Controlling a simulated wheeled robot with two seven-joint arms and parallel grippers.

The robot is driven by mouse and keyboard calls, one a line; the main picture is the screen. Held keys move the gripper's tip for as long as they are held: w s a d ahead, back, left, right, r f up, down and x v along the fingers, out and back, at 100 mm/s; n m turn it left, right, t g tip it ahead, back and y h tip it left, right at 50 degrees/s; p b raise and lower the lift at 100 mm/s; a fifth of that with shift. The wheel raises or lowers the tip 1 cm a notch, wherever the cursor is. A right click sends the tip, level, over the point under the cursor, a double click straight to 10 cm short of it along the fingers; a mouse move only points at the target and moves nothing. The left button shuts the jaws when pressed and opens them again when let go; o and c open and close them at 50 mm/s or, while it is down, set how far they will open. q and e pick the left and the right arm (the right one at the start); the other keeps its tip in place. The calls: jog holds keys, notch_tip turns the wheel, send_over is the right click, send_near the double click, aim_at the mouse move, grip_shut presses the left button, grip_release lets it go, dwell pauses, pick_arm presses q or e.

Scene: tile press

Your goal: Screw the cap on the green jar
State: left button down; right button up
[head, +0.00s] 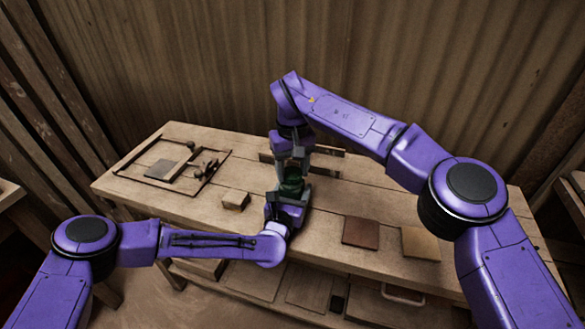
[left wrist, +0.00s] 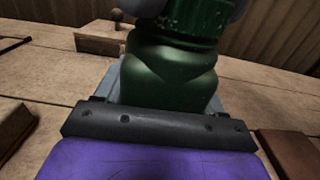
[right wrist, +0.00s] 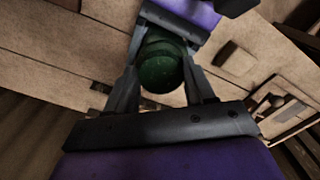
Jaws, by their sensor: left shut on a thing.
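The green jar (head: 291,187) stands upright at the middle of the bench's front part. My left gripper (head: 289,196) is shut on its lower body; the jar (left wrist: 165,75) fills the middle of the left wrist view. A ribbed green part, apparently the cap (left wrist: 190,20), is on top of the jar. It shows from above as a dark green disc (right wrist: 160,64) in the right wrist view. My right gripper (head: 294,163) points down from above, with one finger on each side of this disc. I cannot tell if its fingers press on it.
A wooden frame with a grey tile (head: 161,171) lies on the left of the bench. A small wooden block (head: 235,199) is left of the jar. A red-brown tile (head: 361,232) and a tan tile (head: 420,243) lie to the right. A low wooden stand is behind the grippers.

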jog(key=o, duration=0.4)
jog(key=shift+c, duration=0.2)
jog(key=shift+r, duration=2.3)
jog(key=shift+c, duration=0.3)
